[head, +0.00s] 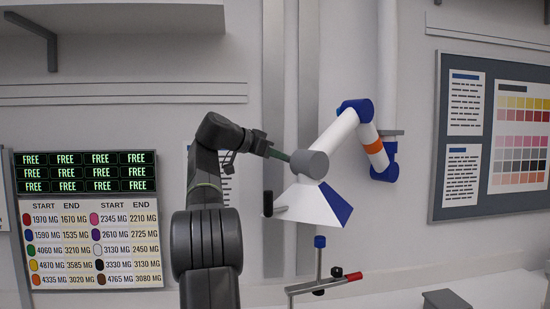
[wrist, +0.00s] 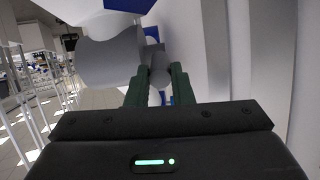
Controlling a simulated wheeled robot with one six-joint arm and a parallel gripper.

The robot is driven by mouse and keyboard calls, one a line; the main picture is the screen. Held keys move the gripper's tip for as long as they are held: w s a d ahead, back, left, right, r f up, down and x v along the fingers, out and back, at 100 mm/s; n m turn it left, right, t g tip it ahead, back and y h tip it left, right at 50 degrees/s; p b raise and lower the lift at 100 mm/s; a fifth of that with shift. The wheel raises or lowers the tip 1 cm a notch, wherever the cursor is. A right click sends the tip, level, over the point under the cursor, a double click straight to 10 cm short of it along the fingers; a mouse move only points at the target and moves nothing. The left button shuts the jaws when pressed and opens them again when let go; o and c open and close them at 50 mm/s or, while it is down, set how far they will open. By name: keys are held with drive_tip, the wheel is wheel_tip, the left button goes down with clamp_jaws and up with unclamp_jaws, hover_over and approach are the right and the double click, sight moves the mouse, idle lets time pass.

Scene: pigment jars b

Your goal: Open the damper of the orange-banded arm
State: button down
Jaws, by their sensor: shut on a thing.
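The orange-banded arm (head: 340,132) is white with blue joints and an orange band (head: 374,147), and reaches down from the wall at the right. Its white hood (head: 308,206) with a blue side hangs below a grey cylinder (head: 311,164). My gripper (head: 288,157) comes from the left with its green fingers at the cylinder's left side. In the wrist view my gripper (wrist: 158,82) is shut on a small dark grey piece, seemingly the damper handle (wrist: 160,74), beside the larger grey body (wrist: 110,60). The fingers partly hide it, and the damper's setting cannot be told.
A stand with a blue top (head: 320,242) and a red-tipped bar (head: 354,277) is below the hood. A display board (head: 85,172) and a colour chart (head: 520,130) hang on the wall. A shelf (head: 130,18) juts out at the upper left.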

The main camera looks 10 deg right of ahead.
drive_tip(key=shift+r, duration=0.25)
drive_tip(key=c, duration=1.3)
unclamp_jaws()
drive_tip(key=shift+s, duration=0.1)
drive_tip(key=shift+f, duration=0.1)
drive_tip(key=v, duration=1.3)
drive_tip(key=shift+s+a+r, duration=0.2)
drive_tip(key=shift+a+r, duration=0.05)
drive_tip(key=shift+r, duration=0.1)
